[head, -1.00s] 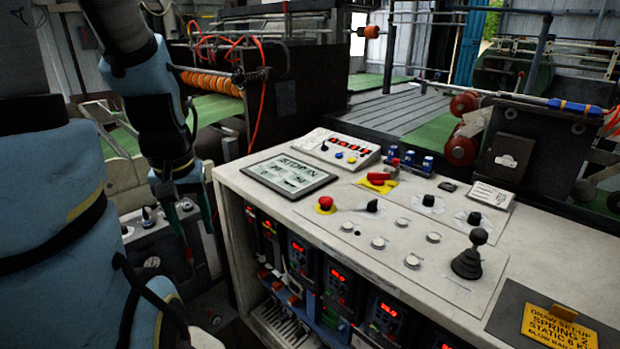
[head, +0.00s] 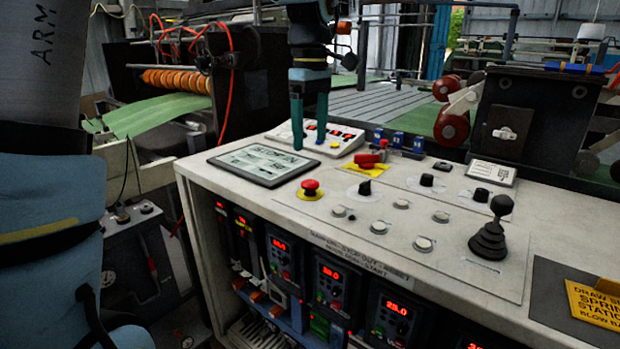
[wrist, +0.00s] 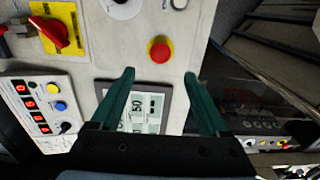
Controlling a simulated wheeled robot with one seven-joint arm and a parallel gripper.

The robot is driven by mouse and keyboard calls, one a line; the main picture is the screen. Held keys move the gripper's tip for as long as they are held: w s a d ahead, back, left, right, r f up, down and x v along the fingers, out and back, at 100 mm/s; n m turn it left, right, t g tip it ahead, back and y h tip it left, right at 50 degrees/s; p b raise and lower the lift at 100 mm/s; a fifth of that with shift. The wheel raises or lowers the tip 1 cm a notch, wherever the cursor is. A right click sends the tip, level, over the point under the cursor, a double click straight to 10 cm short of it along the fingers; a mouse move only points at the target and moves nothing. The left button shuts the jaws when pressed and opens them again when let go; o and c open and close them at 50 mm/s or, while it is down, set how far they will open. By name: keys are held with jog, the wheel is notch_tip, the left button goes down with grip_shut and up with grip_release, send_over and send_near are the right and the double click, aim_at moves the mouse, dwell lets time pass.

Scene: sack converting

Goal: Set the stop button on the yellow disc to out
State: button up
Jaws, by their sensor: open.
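The stop button (head: 310,187) is a red mushroom head on a yellow disc (head: 309,195), near the front left of the white console top (head: 255,200). In the wrist view the red button (wrist: 159,50) sits on its yellow disc, ahead of the fingertips and between their lines. My gripper (head: 309,138) hangs above the console behind the button, over the area between the screen panel and the keypad box. In the wrist view my gripper (wrist: 160,75) has its two green fingers spread wide with nothing between them. I cannot tell whether the button is in or out.
A display panel (head: 262,162) lies left of the button. A black knob (head: 365,188), a red rotary switch (head: 368,160) on a yellow plate, several white buttons and a black joystick (head: 490,232) stand to the right. A keypad box (head: 335,136) is behind.

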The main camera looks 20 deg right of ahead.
aim_at(310, 181)
notch_tip(310, 181, down, 9)
jog(key=shift+p, duration=0.45)
grip_shut()
dwell(0.5)
